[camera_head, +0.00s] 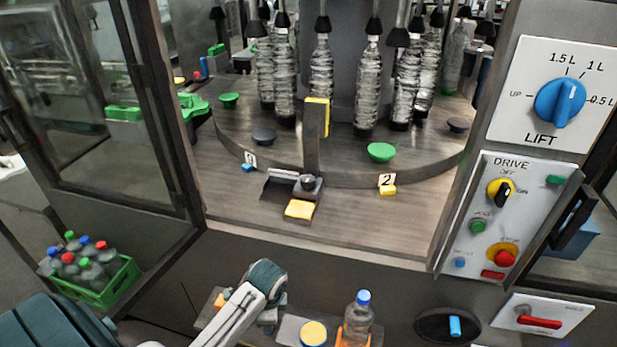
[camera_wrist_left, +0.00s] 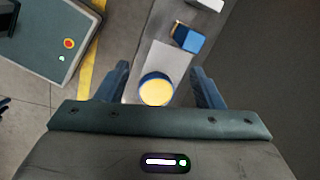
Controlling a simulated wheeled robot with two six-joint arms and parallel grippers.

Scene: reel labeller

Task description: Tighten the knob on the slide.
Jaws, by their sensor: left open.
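A slide (camera_head: 312,140) with an upright grey post and yellow top stands at the front of the round machine table. A small dark knob (camera_head: 308,183) sits at the foot of the post, above a yellow block (camera_head: 299,209). How tight it is cannot be seen. My left gripper (camera_head: 270,316) is low in front of the machine, well below and apart from the knob. In the left wrist view its open, empty fingers (camera_wrist_left: 160,75) frame a yellow-topped round container (camera_wrist_left: 156,90), which they do not hold. My right gripper is out of view.
A shelf holds the yellow-topped container (camera_head: 313,333) and a blue-capped bottle (camera_head: 358,318). An open glass door (camera_head: 100,110) stands left, with a green bottle crate (camera_head: 100,290) near it. The control panel (camera_head: 500,215) is at right. Several bottles hang above the round table (camera_head: 235,135).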

